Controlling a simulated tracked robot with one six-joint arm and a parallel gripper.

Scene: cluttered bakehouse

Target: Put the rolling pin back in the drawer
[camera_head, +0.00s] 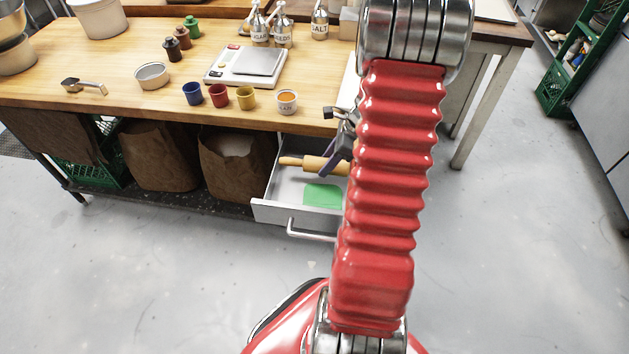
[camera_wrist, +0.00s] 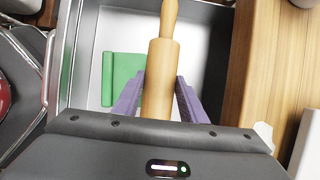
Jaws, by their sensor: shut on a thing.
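The rolling pin (camera_wrist: 160,75) is light wood and sits between the two purple fingers of my gripper (camera_wrist: 160,92), which is shut on it. In the head view the rolling pin (camera_head: 310,163) shows over the open drawer (camera_head: 277,211), partly hidden by my arm. My gripper (camera_head: 338,158) is mostly hidden behind the red arm there. The grey drawer is pulled out from under the worktable, and its wall also shows in the wrist view (camera_wrist: 83,62). I cannot tell whether the pin touches the drawer floor.
A green flat item (camera_head: 323,195) lies in the drawer. The drawer handle (camera_head: 308,232) sticks out in front. On the wooden worktable (camera_head: 120,60) stand a scale (camera_head: 245,66), small coloured cups and shakers. Brown sacks (camera_head: 158,157) stand below, left of the drawer. The floor in front is clear.

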